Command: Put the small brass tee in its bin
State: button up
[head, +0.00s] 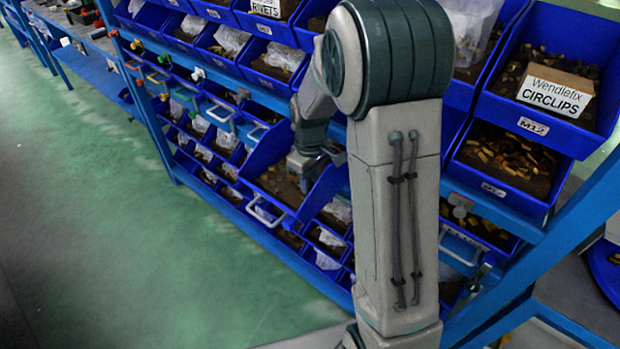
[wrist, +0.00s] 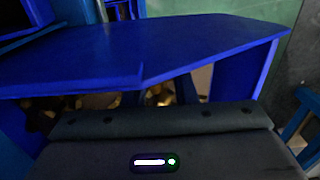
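My gripper (head: 312,168) reaches into a large blue bin (head: 270,145) in the middle of the rack in the head view. My own arm hides part of it there. In the wrist view the two dark fingers of my gripper (wrist: 163,92) show only in part beyond the gripper body, with a gap between them. A brass-coloured piece (wrist: 160,97) shows in that gap. I cannot tell whether it is the small brass tee, or whether it is held or lies in the bin beyond.
The rack carries rows of blue bins with small parts and plastic bags. A box marked CIRCLIPS (head: 557,92) stands in a bin at upper right. A blue panel (wrist: 130,50) is close in front of my gripper. Green floor (head: 100,220) is clear at left.

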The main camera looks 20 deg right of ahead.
jog(key=o, duration=0.4)
notch_tip(320, 180, up, 11)
jog(key=s+r+m+t, duration=0.1)
jog(key=s+m, duration=0.1)
jog(key=s, duration=0.5)
jog(key=s+m+t, duration=0.1)
jog(key=s+m, duration=0.1)
jog(key=s, duration=0.4)
jog(key=s+r+m+t, duration=0.1)
jog(key=s+m, duration=0.2)
jog(key=s, duration=0.4)
jog(key=shift+s+a+r+b, duration=0.25)
jog(key=shift+s+r+b, duration=0.05)
jog(key=shift+s+b, duration=0.05)
